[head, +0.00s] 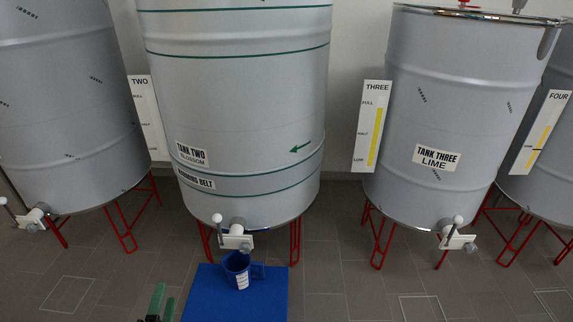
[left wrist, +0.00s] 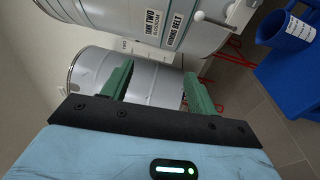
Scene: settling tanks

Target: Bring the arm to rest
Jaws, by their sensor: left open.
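My left gripper (head: 155,303) shows at the bottom edge of the head view, left of the blue stand, with green fingers. In the left wrist view its two green fingers (left wrist: 158,88) are spread apart with nothing between them. A blue jug (head: 237,270) with a white label stands on the blue stand (head: 210,297) under the tap of tank two (head: 240,110). The jug also shows in the left wrist view (left wrist: 272,28) at the upper right, apart from the fingers. My right gripper is in neither view.
Tank three (head: 440,110) stands to the right on red legs, with a level gauge (head: 372,125) beside it. The tap of tank two (head: 236,238) juts out above the jug. Another tank (head: 65,100) stands at the left. The tiled floor (head: 345,290) right of the stand is clear.

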